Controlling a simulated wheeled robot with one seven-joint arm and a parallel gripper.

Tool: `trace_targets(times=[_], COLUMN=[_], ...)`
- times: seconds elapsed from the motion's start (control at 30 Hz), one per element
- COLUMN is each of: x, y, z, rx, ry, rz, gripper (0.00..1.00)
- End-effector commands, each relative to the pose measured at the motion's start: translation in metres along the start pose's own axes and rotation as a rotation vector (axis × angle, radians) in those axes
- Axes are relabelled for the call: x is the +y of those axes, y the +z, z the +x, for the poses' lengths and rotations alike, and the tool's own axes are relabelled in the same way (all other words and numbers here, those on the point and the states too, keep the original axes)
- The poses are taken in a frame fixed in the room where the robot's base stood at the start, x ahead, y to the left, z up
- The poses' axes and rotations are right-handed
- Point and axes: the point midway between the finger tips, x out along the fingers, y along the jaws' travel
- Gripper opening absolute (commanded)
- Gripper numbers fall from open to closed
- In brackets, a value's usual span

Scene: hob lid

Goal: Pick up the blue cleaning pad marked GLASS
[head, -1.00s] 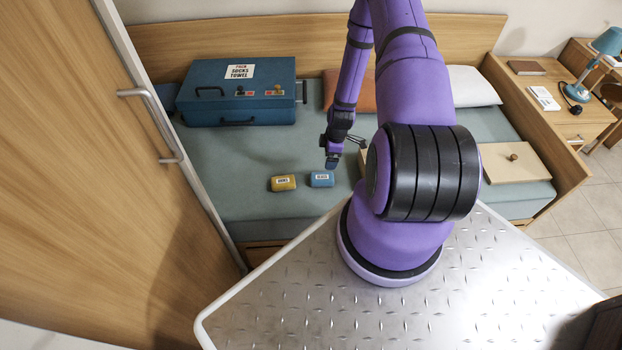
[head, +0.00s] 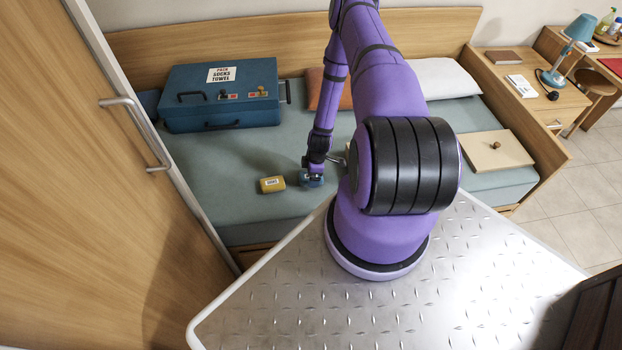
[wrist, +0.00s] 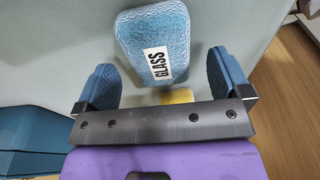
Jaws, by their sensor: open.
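The blue cleaning pad (wrist: 150,30) with a white GLASS label lies on the green bed cover. In the wrist view it is just beyond and between my open fingers, with clear space on both sides. My gripper (wrist: 170,85) is open and empty. In the head view my gripper (head: 313,177) points down over the blue pad (head: 312,182) and hides most of it. A yellow labelled pad (head: 271,185) lies to the left of the blue one; a yellow edge also shows in the wrist view (wrist: 177,96).
A blue case (head: 220,95) stands on the bed (head: 215,165) at the back left. A beige board with a knob (head: 495,151) lies at the right. A wooden door (head: 60,180) is close on the left. The bed around the pads is clear.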

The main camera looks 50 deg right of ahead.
Motion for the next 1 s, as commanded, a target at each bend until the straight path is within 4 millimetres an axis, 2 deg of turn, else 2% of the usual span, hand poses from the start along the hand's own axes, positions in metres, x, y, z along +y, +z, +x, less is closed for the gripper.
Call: trace_targets(times=[0.1,0.2,0.47,0.57,0.7,0.73,1.0], x=[0.000,0.000,0.001,0.001,0.001,0.001,0.001], y=[-0.001,-0.001,0.000,0.000,0.000,0.000,0.000], z=[0.016,0.022,0.024,0.024,0.024,0.024,0.024], rx=[0.001,0.001,0.000,0.000,0.000,0.000,0.000], ry=[-0.001,0.000,0.000,0.000,0.000,0.000,0.000], rz=[0.001,0.001,0.000,0.000,0.000,0.000,0.000], gripper=[0.96,0.96,0.96,0.77,0.45,0.42,0.42])
